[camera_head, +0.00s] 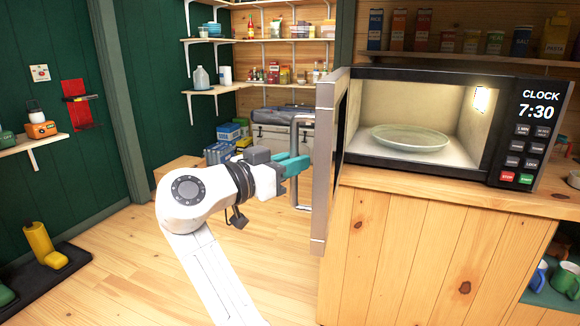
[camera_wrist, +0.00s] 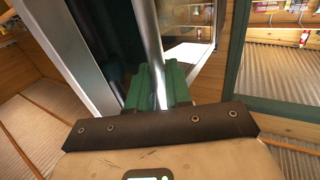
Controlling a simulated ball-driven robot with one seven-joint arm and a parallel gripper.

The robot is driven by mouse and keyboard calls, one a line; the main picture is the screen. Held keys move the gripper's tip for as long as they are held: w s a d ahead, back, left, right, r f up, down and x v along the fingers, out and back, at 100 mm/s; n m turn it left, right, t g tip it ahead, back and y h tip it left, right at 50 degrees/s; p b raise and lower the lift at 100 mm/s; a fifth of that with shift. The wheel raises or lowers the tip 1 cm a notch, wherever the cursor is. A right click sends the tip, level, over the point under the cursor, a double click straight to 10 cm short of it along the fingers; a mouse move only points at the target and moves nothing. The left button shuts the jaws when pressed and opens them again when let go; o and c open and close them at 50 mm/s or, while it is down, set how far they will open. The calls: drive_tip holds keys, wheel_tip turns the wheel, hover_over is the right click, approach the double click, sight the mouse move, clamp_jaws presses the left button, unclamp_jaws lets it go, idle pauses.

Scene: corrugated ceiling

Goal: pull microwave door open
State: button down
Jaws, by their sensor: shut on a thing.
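The microwave (camera_head: 430,128) stands on a wooden counter with its lit interior showing. A pale plate (camera_head: 409,138) lies inside on its floor. The microwave door (camera_head: 323,165) stands swung out at the left side, seen almost edge-on. Its grey bar handle (camera_head: 300,121) is on the door's left face. My gripper (camera_head: 297,165), with teal fingers, is at the handle's middle. In the wrist view the green fingers (camera_wrist: 158,88) are shut on the upright metal handle (camera_wrist: 150,40), one on each side. The door (camera_wrist: 95,45) shows beside it.
The wooden counter (camera_head: 400,240) fills the space under the microwave. Wall shelves (camera_head: 265,38) with bottles and boxes stand behind. Open wooden floor (camera_head: 120,270) lies left of the counter. Mugs (camera_head: 565,280) sit on a low shelf at right.

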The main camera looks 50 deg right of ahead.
drive_tip(key=shift+d, duration=0.35)
drive_tip(key=c, duration=1.5)
unclamp_jaws()
drive_tip(key=o, duration=0.3)
drive_tip(key=shift+d, duration=0.4)
drive_tip(key=shift+o, duration=0.2)
drive_tip(key=w+a, duration=0.1)
drive_tip(key=a, duration=1)
drive_tip(key=shift+w, duration=0.25)
